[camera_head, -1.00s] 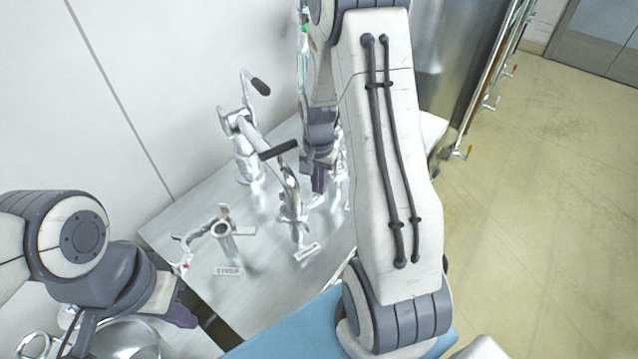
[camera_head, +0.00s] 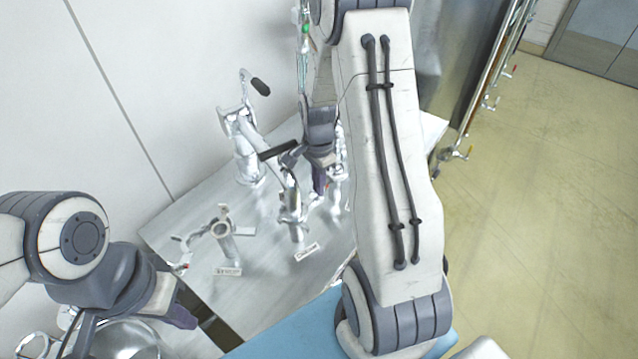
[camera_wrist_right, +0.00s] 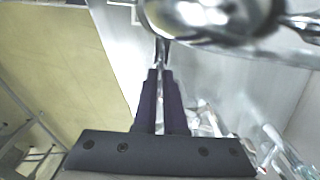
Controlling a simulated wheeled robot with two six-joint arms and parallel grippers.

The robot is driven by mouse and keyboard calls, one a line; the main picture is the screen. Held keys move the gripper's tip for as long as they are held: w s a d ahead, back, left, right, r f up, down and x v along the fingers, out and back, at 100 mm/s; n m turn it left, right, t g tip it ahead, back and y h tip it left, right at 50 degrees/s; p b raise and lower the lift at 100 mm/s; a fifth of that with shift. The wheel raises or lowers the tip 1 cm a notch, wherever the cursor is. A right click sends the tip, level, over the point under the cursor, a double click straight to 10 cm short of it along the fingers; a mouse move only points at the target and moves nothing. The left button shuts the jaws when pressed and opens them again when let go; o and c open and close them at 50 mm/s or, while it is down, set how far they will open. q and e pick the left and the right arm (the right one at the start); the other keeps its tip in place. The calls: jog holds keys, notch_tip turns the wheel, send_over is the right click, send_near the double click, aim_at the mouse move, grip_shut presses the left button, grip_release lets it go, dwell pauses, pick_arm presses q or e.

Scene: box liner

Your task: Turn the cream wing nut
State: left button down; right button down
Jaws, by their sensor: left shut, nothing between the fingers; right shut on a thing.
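My right gripper (camera_head: 318,190) is beside the metal press in the middle of the steel table, partly hidden by its own arm. In the right wrist view its dark fingers (camera_wrist_right: 163,72) are closed on a thin shiny metal piece (camera_wrist_right: 162,50) below a rounded metal body. I cannot tell for certain that this piece is the cream wing nut. The middle press (camera_head: 292,205) has a black-gripped lever and stands behind a small white label (camera_head: 306,252), too blurred to read surely. My left gripper (camera_head: 180,316) is shut and empty at the lower left.
A taller lever press (camera_head: 247,150) stands at the back left. A short metal tube fitting (camera_head: 224,238) stands front left behind a label (camera_head: 228,271). A round metal bowl (camera_head: 128,340) is below my left gripper. The table (camera_head: 265,285) is bare at the front.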

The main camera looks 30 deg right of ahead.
jog(key=shift+w+r, duration=0.1)
jog(key=shift+w, duration=0.05)
jog(key=c, duration=1)
grip_release()
jog(key=shift+r+b, duration=1)
jog(key=shift+r, duration=4.2)
